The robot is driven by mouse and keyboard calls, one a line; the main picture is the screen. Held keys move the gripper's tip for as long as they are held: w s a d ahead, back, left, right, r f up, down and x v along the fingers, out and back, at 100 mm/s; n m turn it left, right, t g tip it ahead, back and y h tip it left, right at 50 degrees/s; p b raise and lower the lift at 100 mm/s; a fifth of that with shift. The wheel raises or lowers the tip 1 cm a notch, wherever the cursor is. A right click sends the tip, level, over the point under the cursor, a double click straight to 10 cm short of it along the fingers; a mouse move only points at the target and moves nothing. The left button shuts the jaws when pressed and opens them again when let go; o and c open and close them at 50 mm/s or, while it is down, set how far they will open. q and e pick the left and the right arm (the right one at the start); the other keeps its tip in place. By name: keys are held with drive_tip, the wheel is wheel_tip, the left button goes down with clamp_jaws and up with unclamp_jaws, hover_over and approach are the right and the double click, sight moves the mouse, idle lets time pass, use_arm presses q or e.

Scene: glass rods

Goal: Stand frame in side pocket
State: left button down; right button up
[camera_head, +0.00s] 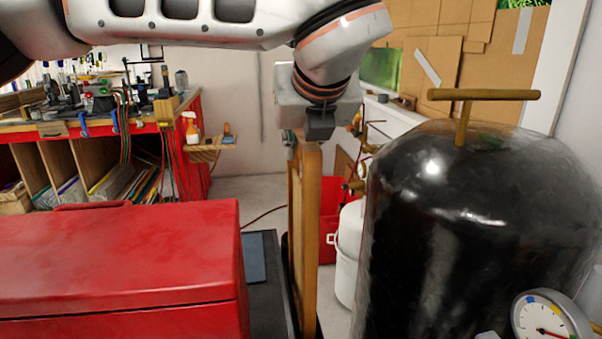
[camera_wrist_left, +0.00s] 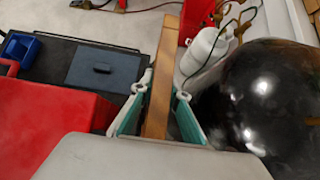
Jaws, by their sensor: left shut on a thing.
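A wooden frame (camera_head: 305,230) stands upright, seen nearly edge-on, in the middle of the head view. My left gripper (camera_head: 306,134) is shut on its top end from above. In the left wrist view, the frame (camera_wrist_left: 162,75) runs between the two teal-lined fingers of my left gripper (camera_wrist_left: 160,105). The frame's lower part passes beside the edge of a dark cart (camera_head: 262,300). A dark strip shows beside its foot; I cannot tell whether this is the side pocket or whether the frame is inside it. My right gripper is not in view.
A red box (camera_head: 120,265) sits left of the frame, with a blue-grey panel (camera_head: 254,258) beside it. A large black tank (camera_head: 470,230) with a gauge (camera_head: 545,318) stands close on the right. A white canister (camera_head: 347,255) is behind the frame. A workbench is at back left.

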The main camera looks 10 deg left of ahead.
use_arm(q)
wheel_tip(320, 180, down, 5)
drive_tip(key=shift+r, duration=0.2)
drive_tip(key=shift+f, duration=0.1)
drive_tip(key=c, duration=2.4)
unclamp_jaws()
drive_tip(key=shift+f, duration=0.15)
drive_tip(key=o, duration=0.4)
drive_tip(key=shift+o, duration=0.2)
